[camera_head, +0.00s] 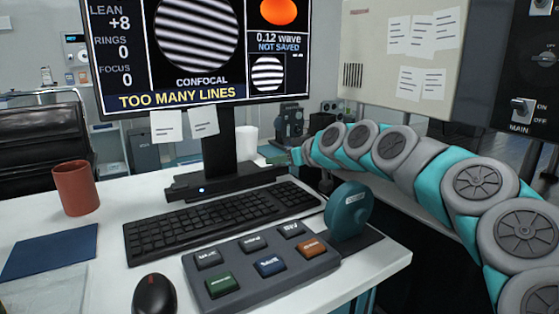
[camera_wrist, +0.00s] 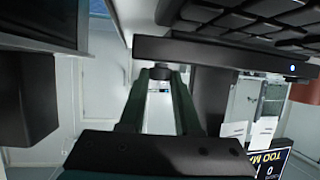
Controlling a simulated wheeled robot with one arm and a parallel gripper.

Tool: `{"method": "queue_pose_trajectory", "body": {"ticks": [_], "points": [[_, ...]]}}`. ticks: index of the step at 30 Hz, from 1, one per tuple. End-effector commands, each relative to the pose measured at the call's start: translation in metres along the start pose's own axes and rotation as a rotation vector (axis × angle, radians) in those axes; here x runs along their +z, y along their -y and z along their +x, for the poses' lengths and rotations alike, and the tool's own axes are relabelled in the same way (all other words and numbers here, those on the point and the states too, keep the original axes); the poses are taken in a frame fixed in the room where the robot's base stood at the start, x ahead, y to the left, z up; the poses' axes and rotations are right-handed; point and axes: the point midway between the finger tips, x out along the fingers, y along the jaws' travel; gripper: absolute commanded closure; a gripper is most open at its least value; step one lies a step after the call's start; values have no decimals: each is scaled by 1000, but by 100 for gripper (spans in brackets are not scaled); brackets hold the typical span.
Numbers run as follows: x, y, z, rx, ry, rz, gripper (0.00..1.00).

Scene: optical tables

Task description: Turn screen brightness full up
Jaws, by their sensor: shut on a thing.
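The monitor (camera_head: 200,50) is lit and shows striped circles and the words "TOO MANY LINES". Its black stand base (camera_head: 228,180) has a small blue light; in the wrist view the base (camera_wrist: 225,52) appears upside down. My gripper (camera_head: 280,159) reaches in from the right to the right end of the base. In the wrist view its two dark fingers (camera_wrist: 160,76) are shut on a small dark round knob (camera_wrist: 157,72) by the end of the base. The fingers partly cover the knob, and its setting cannot be read.
A keyboard (camera_head: 220,222), a button panel (camera_head: 262,266), a teal dial (camera_head: 348,210) and a mouse (camera_head: 154,295) crowd the white desk (camera_head: 375,262). A brown mug (camera_head: 75,188) stands left. A white cylinder (camera_head: 245,138) stands behind the stand.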

Motion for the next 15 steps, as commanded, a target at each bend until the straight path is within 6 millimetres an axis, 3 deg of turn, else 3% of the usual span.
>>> {"method": "queue_pose_trajectory", "body": {"ticks": [15], "points": [[2, 3, 0, 243, 4, 92, 100]]}}
